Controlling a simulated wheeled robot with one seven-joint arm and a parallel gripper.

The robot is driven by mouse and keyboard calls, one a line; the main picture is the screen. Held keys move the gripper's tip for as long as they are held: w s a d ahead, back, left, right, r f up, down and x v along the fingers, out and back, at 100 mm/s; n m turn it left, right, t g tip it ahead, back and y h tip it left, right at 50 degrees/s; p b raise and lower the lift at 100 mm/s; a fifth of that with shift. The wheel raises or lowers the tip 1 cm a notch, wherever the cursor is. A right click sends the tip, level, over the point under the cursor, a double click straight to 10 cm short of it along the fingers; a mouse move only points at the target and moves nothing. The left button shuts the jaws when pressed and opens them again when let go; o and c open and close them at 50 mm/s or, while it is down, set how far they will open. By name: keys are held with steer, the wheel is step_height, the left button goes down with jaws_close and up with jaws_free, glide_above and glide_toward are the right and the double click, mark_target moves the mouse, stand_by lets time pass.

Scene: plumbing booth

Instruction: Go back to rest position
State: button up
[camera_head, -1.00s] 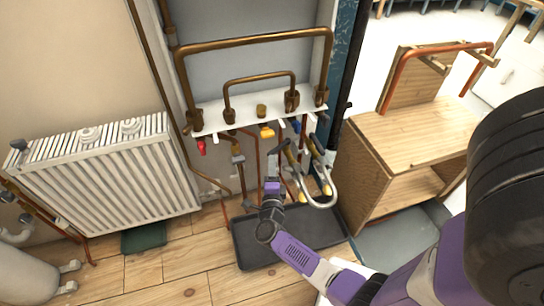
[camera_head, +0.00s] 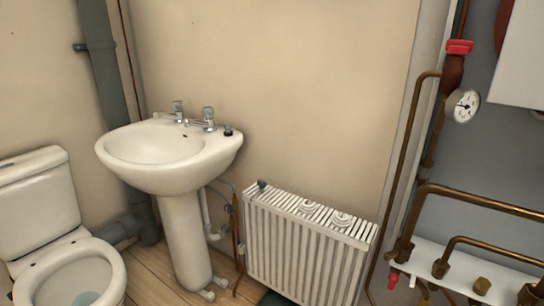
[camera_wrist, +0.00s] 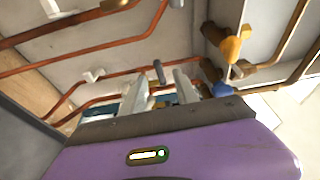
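My gripper (camera_wrist: 161,84) shows only in the wrist view, under the pipework. Its two pale fingers stand apart, with a gap between them. A dark rod-like end (camera_wrist: 158,70) shows in line with that gap, beyond the fingers; I see no sign of it being gripped. A yellow valve handle (camera_wrist: 234,46) and a blue valve handle (camera_wrist: 222,89) are to the right of the fingers. My arm and gripper are outside the head view.
Copper pipes (camera_wrist: 90,47) run close above and left of the gripper. The head view shows a white radiator (camera_head: 305,245), a washbasin (camera_head: 165,155), a toilet (camera_head: 60,235), a pressure gauge (camera_head: 462,105), brass pipes (camera_head: 480,201) and a red valve handle (camera_head: 393,279).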

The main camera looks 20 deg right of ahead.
steer(key=s+a+r+n+t+y, duration=0.2)
steer(key=s+a+r+n+y, duration=0.45)
steer(key=a+n, duration=0.4)
steer(key=s+a+r+n+t+y, duration=0.3)
steer(key=s+a+r+n+y, duration=0.25)
steer(key=a+r+n, duration=0.4)
steer(key=s+a+r+n+t+y, duration=0.2)
steer(key=s+a+r+n+y, duration=0.35)
steer(key=a+n, duration=0.65)
step_height(320, 180, up, 22)
steer(key=m+p, duration=0.1)
steer(key=p, duration=2.1)
steer(key=shift+s+a+r+h, duration=0.25)
steer(key=shift+s+a+h, duration=0.05)
steer(key=shift+a+h, duration=0.15)
stand_by(0.8)
